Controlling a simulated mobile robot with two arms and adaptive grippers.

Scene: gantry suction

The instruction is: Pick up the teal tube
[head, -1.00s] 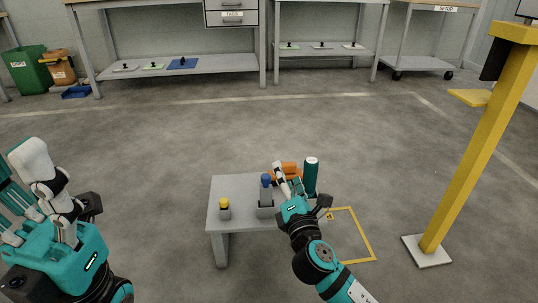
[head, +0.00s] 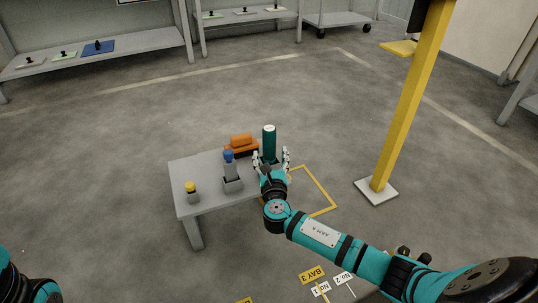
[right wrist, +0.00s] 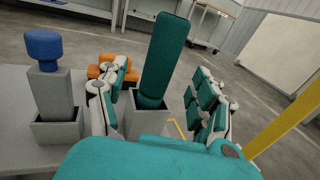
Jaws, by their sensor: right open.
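The teal tube (head: 269,139) stands upright at the right end of a small grey table (head: 200,172). In the right wrist view the tube (right wrist: 165,55) sits with its lower end in a grey holder (right wrist: 147,118). My right gripper (head: 271,157) is open at the near side of the tube. In the right wrist view its fingers (right wrist: 160,72) are spread to the left and right of the tube, with visible gaps. My left gripper is out of view; only a bit of my left arm shows at the lower left.
A blue-topped piece (head: 229,158) in a grey holder and a yellow-topped piece (head: 191,187) stand left of the tube. An orange object (head: 241,142) lies behind. A yellow post (head: 405,110) stands right. A yellow floor outline (head: 322,188) is beside the table.

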